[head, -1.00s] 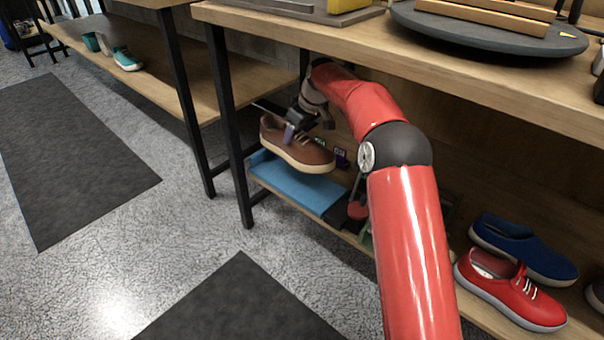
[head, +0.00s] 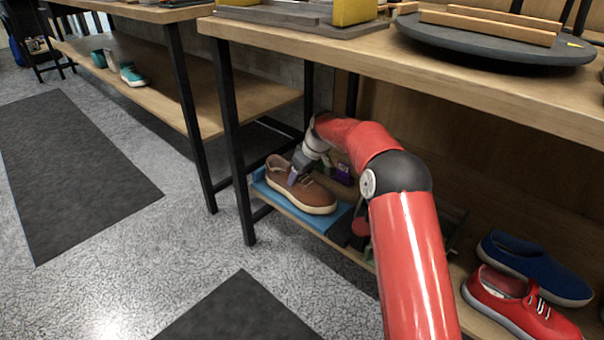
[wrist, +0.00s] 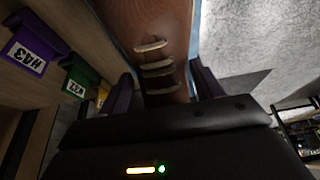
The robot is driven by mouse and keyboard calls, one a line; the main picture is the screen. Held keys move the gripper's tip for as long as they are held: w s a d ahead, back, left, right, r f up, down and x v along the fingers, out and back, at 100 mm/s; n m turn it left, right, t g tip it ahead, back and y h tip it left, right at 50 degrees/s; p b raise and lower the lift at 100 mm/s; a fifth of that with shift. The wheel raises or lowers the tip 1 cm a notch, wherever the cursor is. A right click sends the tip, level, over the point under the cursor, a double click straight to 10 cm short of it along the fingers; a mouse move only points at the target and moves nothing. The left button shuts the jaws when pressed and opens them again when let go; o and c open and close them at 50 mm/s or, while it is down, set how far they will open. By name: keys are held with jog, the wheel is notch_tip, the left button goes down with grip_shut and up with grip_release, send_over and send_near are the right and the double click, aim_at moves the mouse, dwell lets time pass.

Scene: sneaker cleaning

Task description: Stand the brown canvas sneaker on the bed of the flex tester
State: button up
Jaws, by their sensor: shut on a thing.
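The brown canvas sneaker (head: 315,197), with a pale sole, sits upright at the blue mat (head: 342,219) on the lower shelf. Its sole appears to rest on the mat. My gripper (head: 295,176) reaches down and is shut on the sneaker's upper. In the wrist view, my gripper's dark fingers (wrist: 163,84) lie on both sides of the brown upper (wrist: 158,20) and its tan laces. On the tabletop above, a grey base with yellow blocks (head: 352,12) is cut off by the frame; I cannot tell whether it is the flex tester.
A blue shoe (head: 535,267) and a red shoe (head: 505,307) stand at the right on the lower shelf. A round dark turntable (head: 480,45) is on the tabletop. A black table leg (head: 237,150) stands left of the sneaker. Purple (wrist: 32,52) and green (wrist: 75,82) labelled bins are close to my gripper.

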jog(key=o, duration=1.6)
jog(key=shift+r, duration=0.1)
jog(key=p+v, duration=0.1)
jog(key=v, duration=0.6)
jog(key=shift+s+d+r, duration=0.1)
jog(key=shift+s+r, duration=0.05)
jog(key=shift+r, duration=0.05)
jog(key=shift+s, duration=0.1)
